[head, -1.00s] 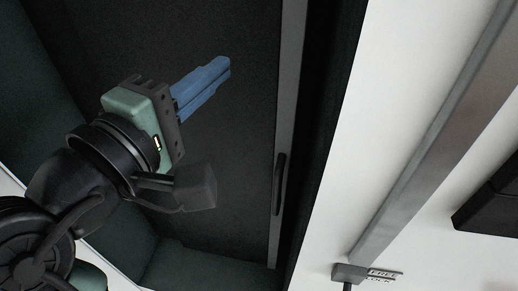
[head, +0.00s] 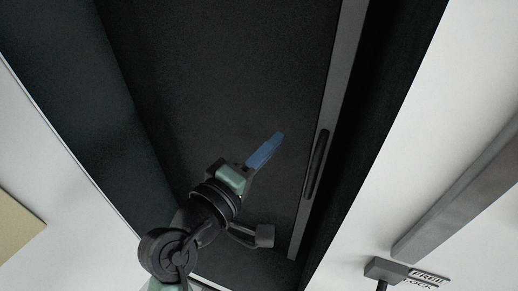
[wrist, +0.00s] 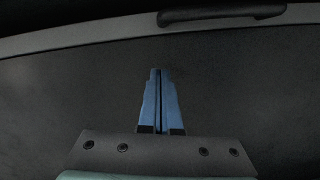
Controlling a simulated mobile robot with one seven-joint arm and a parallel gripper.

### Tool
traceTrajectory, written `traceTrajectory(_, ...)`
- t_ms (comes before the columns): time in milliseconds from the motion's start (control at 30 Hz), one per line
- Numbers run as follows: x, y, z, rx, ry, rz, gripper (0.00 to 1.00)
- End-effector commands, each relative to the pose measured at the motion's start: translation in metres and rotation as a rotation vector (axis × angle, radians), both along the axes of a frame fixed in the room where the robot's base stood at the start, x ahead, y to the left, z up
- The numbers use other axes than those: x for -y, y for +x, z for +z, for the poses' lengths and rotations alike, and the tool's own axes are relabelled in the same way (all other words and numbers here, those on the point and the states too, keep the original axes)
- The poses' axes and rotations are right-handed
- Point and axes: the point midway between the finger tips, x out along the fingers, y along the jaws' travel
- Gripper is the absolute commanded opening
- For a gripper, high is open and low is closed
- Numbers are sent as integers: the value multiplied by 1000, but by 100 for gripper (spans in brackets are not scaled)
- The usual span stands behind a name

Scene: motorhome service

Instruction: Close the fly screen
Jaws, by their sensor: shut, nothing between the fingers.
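The fly screen (head: 215,70) is a dark panel in a dark opening, with a grey edge bar (head: 340,85) down its right side. A long black handle (head: 317,165) sits on that bar. My gripper (head: 281,136) is shut and empty, its blue fingers pointing toward the bar, left of the handle in the head view. In the wrist view the shut fingers (wrist: 160,72) lie in front of the screen (wrist: 75,90). The grey bar (wrist: 110,25) and the handle (wrist: 222,14) are beyond the tips, apart from them in the picture.
A dark frame side (head: 385,110) stands right of the bar, with a white wall (head: 435,120) beyond it. A grey rail (head: 460,190) and a small block with a sign (head: 385,270) are on that wall. A dark side wall (head: 75,90) is at the left.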

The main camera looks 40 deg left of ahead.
Motion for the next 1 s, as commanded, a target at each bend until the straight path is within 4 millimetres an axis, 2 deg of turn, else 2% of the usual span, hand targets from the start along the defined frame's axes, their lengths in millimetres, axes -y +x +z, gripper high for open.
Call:
traceTrajectory(100, 1, 26, 3, -1, -1, -3, 0)
traceTrajectory(167, 1, 38, 2, 0, -1, -3, 0)
traceTrajectory(200, 9, 40, -1, -5, -1, -6, 0)
traceTrajectory(300, 24, 41, -4, -5, 1, -4, 0)
traceTrajectory(433, 34, 44, -7, -3, 0, -3, 0)
traceTrajectory(867, 39, 45, -10, -1, 0, 0, 0)
traceTrajectory(1000, 51, 48, -8, -3, -1, -3, 0)
